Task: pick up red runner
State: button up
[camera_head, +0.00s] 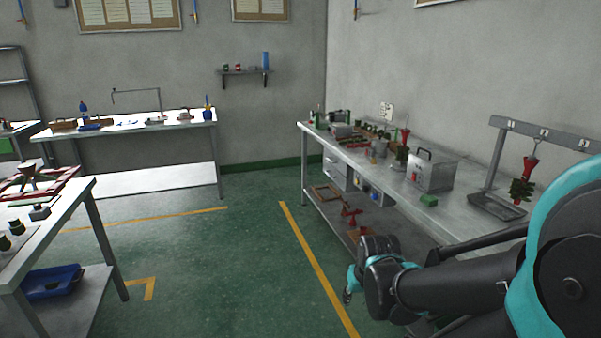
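Several red pieces could be the red runner, and I cannot tell which is meant. One red funnel-topped piece (530,167) hangs from the grey hook rail at right, with dark green parts clustered around its lower end. A similar red piece (404,138) stands on the right bench among green parts. Another red piece (351,215) sits on the bench's lower shelf. My gripper (348,292) is low in front of the right bench, over the floor, apart from all of these. It is small and turned away, so its fingers are unclear.
A left table (62,212) holds a red frame. A back table (135,132) carries tools. The green floor between them is clear.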

aim_at(362, 145)
jog(key=i+z, duration=0.15)
jog(key=i, duration=0.4)
jog(key=i+j+z, duration=0.2)
jog(key=i, duration=0.35)
jog(key=i+j+z, duration=0.15)
jog(key=i, duration=0.4)
